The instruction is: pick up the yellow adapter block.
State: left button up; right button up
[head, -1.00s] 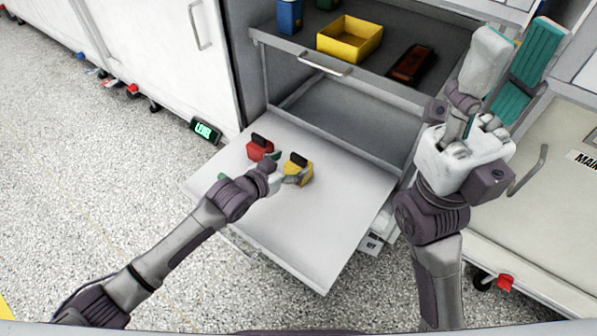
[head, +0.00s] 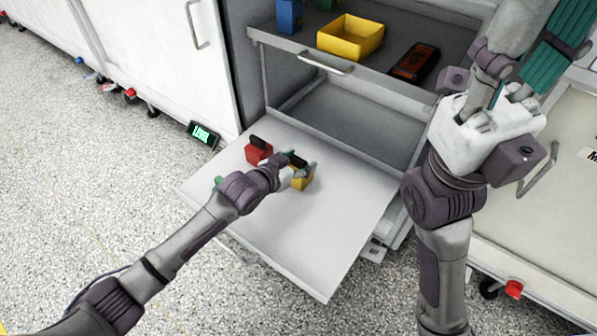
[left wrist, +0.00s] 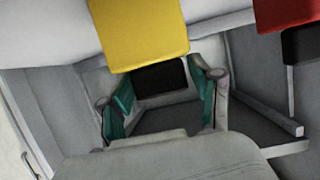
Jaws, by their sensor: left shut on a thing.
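The yellow adapter block (head: 302,183), with a black tab on it, is at the pull-out shelf (head: 300,245), just right of a red block (head: 256,155). My left gripper (head: 298,163) is at the block's top and partly hides it. In the left wrist view the yellow block (left wrist: 140,30) is at the top, with its black tab (left wrist: 160,78) between the teal finger pads. My left gripper (left wrist: 162,95) is shut on that tab. I cannot tell whether the block is clear of the shelf. My right gripper (head: 540,40) is raised at the upper right, fingers apart and empty.
The red block (left wrist: 288,14) also shows in the left wrist view, close beside the yellow one. Above the shelf is a drawer with a yellow bin (head: 349,40), a blue container (head: 288,16) and a dark device (head: 415,62). The shelf's front part is bare.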

pick_arm(q)
grip_shut()
jog(key=shift+r, duration=0.15)
jog(key=shift+r, duration=0.1)
